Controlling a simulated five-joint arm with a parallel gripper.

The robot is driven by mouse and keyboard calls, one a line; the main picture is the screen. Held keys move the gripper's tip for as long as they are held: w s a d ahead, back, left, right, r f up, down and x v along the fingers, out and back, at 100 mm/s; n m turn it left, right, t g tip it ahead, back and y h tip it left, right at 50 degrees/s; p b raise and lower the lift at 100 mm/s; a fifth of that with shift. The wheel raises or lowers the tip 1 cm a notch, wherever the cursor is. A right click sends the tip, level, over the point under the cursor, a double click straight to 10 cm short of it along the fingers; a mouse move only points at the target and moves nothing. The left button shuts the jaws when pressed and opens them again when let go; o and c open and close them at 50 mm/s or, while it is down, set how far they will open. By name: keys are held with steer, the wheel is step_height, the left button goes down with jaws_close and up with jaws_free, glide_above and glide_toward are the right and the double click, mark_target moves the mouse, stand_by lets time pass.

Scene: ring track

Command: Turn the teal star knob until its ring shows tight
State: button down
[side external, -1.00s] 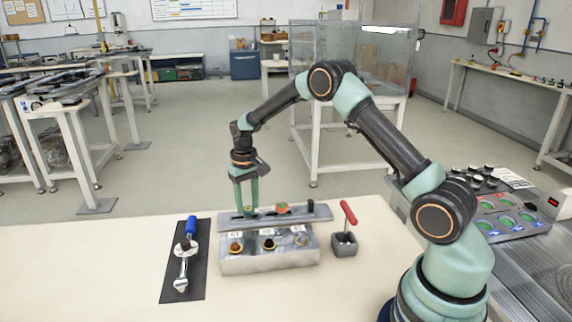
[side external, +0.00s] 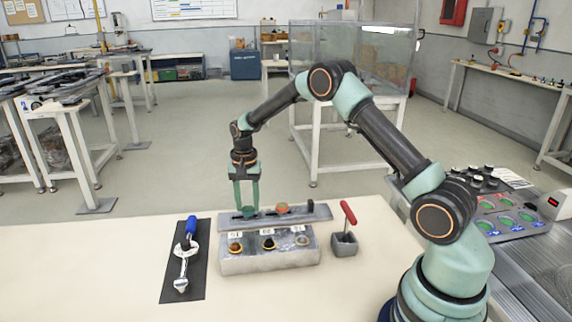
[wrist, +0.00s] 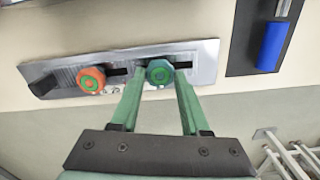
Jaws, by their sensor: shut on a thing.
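The teal star knob (wrist: 160,72) sits on a grey metal plate (wrist: 205,62) and shows a green ring on its face in the wrist view. My gripper (wrist: 158,82) points down, with its two green fingers on either side of this knob, shut on it.
A grey block (side external: 270,264) with several round fittings stands in front of the plate. A blue-handled wrench (side external: 185,255) lies on a dark mat (side external: 196,288) at left. The table's front left is clear.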

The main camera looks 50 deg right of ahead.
mark_target(248, 208)
steer(key=shift+w+d+r, duration=0.15)
steer(key=shift+w+r, duration=0.05)
steer(key=shift+r, duration=0.05)
steer(key=shift+c, duration=2.2)
jaws_free()
steer(key=shift+o, duration=0.3)
steer(key=shift+s+f, duration=0.1)
step_height(248, 208, up, 12)
